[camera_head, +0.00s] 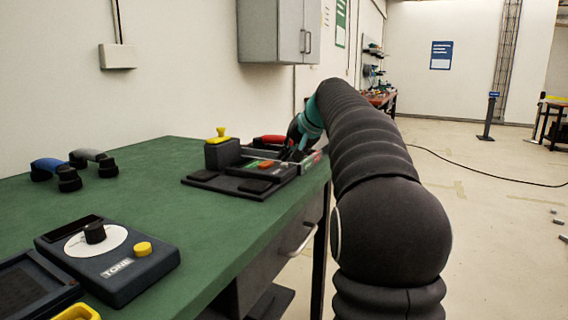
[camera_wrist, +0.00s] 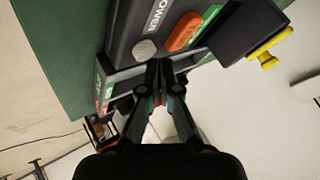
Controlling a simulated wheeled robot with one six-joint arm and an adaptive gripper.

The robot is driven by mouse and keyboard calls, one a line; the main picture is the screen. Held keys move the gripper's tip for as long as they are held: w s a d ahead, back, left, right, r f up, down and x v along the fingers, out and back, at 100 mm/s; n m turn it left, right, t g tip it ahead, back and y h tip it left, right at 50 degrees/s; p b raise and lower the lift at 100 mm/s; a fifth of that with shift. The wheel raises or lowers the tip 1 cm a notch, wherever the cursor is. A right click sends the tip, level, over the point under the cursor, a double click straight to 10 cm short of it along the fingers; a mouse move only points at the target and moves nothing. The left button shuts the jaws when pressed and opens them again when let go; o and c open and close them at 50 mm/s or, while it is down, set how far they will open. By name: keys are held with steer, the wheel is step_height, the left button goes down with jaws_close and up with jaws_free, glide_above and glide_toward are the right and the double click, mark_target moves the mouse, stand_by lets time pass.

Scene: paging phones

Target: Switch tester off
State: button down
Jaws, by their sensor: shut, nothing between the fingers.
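The tester (camera_head: 229,181) is a dark, low unit near the far right edge of the green table. It carries an orange rocker switch (camera_head: 265,164). In the wrist view the tester (camera_wrist: 124,30) fills the top middle, with a POWER label, the orange switch (camera_wrist: 184,31), a green patch beside it and a grey round button (camera_wrist: 144,50). My gripper (camera_wrist: 166,67) is shut and empty, its fingertips at the tester's near edge, below the switch in the picture. I cannot tell whether they touch it. In the head view my gripper (camera_head: 294,150) is partly hidden by my arm.
A black block with a yellow knob (camera_head: 217,134) stands at the tester's left end. A red handle (camera_head: 270,140) lies behind. A TONE unit (camera_head: 120,272), a blue handset (camera_head: 48,165) and a grey handset (camera_head: 90,155) are farther left. The table middle is clear. A grey cabinet (camera_head: 270,32) hangs above.

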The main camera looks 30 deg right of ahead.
mark_target(286, 164)
steer(key=shift+r+p, duration=2.95)
steer(key=shift+r, duration=0.1)
steer(key=shift+f, duration=0.1)
